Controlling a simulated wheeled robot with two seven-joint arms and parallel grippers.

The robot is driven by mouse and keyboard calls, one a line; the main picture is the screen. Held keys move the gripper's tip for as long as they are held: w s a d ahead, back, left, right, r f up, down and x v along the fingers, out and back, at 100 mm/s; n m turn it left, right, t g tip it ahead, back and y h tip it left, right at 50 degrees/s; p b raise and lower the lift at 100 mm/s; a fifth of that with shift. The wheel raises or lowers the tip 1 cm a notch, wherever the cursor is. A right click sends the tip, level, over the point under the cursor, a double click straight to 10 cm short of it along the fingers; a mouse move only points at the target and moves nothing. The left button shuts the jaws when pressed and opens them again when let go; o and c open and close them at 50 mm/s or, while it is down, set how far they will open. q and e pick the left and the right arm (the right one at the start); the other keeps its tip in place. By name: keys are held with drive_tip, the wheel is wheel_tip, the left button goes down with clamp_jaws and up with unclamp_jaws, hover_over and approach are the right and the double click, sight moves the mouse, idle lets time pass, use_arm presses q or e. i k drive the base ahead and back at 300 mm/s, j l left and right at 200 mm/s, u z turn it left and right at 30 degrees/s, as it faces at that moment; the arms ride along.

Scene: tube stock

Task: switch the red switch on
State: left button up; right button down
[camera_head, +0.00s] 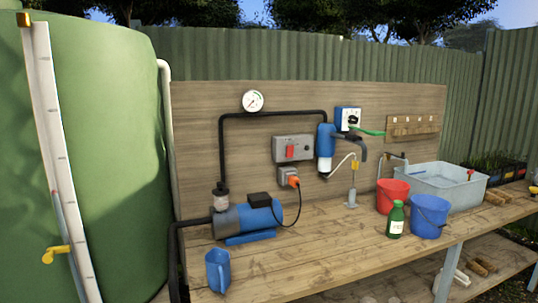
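The red switch (290,152) sits on a grey box (308,149) fixed to the wooden back panel, above the workbench. It is too small to tell which way its rocker is set. Below it, an orange plug (294,182) is in a grey socket box, with a black cable running down to the blue pump (247,216). Neither of my grippers is in view.
A wooden bench (320,243) bears a blue jug (218,270), a green bottle (396,219), a red bucket (392,195), a blue bucket (429,217) and a grey basin (447,186). A large green tank (110,130) stands left. The bench's front middle is clear.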

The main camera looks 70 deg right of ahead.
sight(290, 148)
drive_tip(key=z, duration=2.3)
drive_tip(key=l+u, duration=0.15)
drive_tip(key=u, duration=0.3)
drive_tip(key=l+u, duration=0.15)
drive_tip(key=u, duration=0.3)
drive_tip(key=l+u, duration=0.2)
drive_tip(key=l, duration=0.35)
drive_tip(key=k+l+u, duration=0.1)
drive_tip(key=l+u, duration=0.15)
drive_tip(key=l, duration=0.3)
drive_tip(key=k+l+u, duration=0.2)
drive_tip(key=l, duration=0.35)
drive_tip(key=i, duration=0.1)
